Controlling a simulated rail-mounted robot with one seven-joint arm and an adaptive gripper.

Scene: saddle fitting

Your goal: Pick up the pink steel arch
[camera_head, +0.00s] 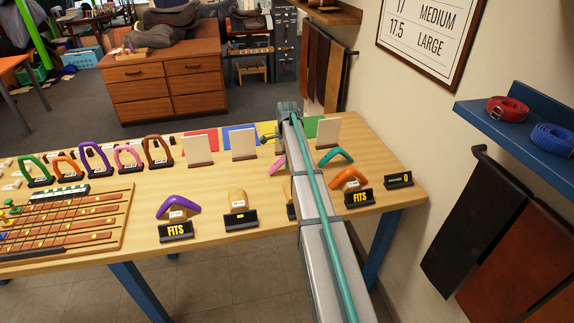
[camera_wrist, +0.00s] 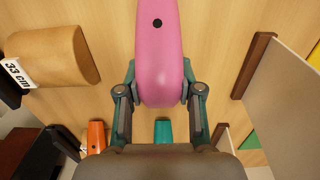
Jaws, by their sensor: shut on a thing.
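A pink arch (camera_wrist: 159,45) fills the top middle of the wrist view, with a dark round hole in its face. My gripper (camera_wrist: 160,88) is shut on it, one finger on each side. In the head view only a small piece of this arch (camera_head: 277,165) shows to the left of my arm, which hides the rest and most of the gripper. Another, paler pink arch (camera_head: 128,157) stands with a label among the arches at the table's left. I cannot tell whether the held arch touches the table.
A wooden form (camera_wrist: 55,57) marked 33 cm lies left of the held arch. A teal arch (camera_head: 336,156) and an orange arch (camera_head: 349,179) are right of my arm. Upright panels (camera_head: 244,145) stand behind.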

